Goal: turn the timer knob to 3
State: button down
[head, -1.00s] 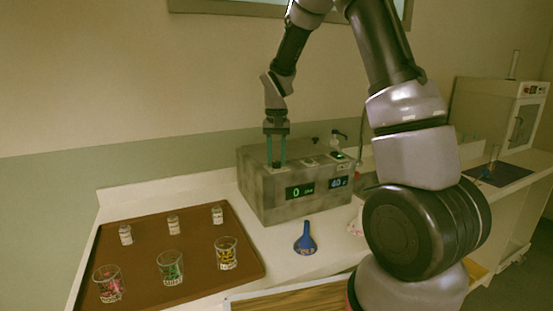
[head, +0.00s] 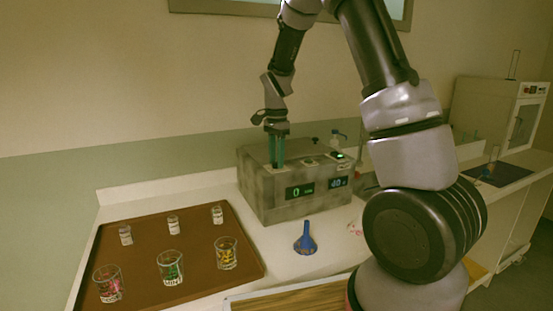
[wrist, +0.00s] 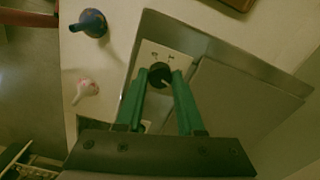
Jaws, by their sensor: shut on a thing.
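The grey machine box (head: 262,206) stands on the counter against the wall, with two lit displays on its front. The left display (head: 300,190) reads 0 and the right display (head: 338,184) seems to read 40. My gripper (head: 277,164) points down over the left part of the box's top. In the wrist view, the dark round timer knob (wrist: 159,73), with a pale pointer line, sits on a light plate between the green fingertips of my gripper (wrist: 159,80). The fingers are shut on the knob's sides. The plate's marks are too small to read.
A blue funnel (head: 305,240) stands in front of the box; it also shows in the wrist view (wrist: 92,22). A brown tray (head: 190,240) at left holds three glasses and three small bottles. A pale pinkish item (wrist: 86,88) lies on the counter.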

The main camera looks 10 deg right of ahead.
aim_at(276, 162)
jog(key=shift+m, duration=0.6)
jog(key=c, duration=0.5)
grip_release()
notch_tip(276, 162, up, 11)
jog(key=shift+f, duration=0.1)
